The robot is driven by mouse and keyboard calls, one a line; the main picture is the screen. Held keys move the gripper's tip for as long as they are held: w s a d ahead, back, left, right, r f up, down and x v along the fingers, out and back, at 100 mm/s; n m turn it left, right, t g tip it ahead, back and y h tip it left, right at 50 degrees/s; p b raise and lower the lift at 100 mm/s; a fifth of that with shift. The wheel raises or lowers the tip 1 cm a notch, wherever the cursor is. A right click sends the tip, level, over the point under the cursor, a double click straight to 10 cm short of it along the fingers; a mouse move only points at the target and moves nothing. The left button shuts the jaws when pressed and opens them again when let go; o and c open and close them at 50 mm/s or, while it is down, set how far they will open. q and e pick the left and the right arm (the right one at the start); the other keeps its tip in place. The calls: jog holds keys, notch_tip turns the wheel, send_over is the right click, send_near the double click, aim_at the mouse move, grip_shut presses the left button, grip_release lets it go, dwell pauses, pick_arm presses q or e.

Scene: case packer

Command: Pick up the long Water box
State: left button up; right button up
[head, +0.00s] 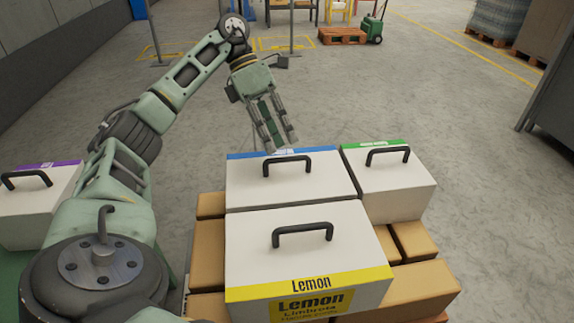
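A long white box with a blue band (240,181) and a black top handle lies at the back left of the stacked boxes. Its blue side faces away, so I cannot read a Water label. My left gripper (281,145) hangs just behind this box's far edge, fingers pointing down. Its two fingers are apart with nothing between them, and it does not hold the handle (287,161). The gripper partly overlaps the blue band in the picture. My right gripper is out of view.
A yellow-banded Lemon box (350,262) sits in front, and a smaller green-banded box (395,185) to the right. They rest on brown cartons (420,285). A purple-banded box (40,205) is at the far left.

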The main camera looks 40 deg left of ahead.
aim_at(287, 158)
pick_arm(q)
jog(key=shift+d+f, duration=0.25)
jog(key=shift+f, duration=0.1)
jog(key=b+x, duration=0.1)
jog(key=x, duration=0.3)
jog(key=shift+f+b, duration=0.25)
jog(key=shift+b, duration=0.1)
jog(key=shift+d+f, duration=0.2)
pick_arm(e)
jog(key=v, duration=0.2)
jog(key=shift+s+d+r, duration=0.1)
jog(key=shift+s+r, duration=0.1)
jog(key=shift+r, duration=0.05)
pick_arm(q)
jog(key=shift+r, duration=0.1)
grip_shut()
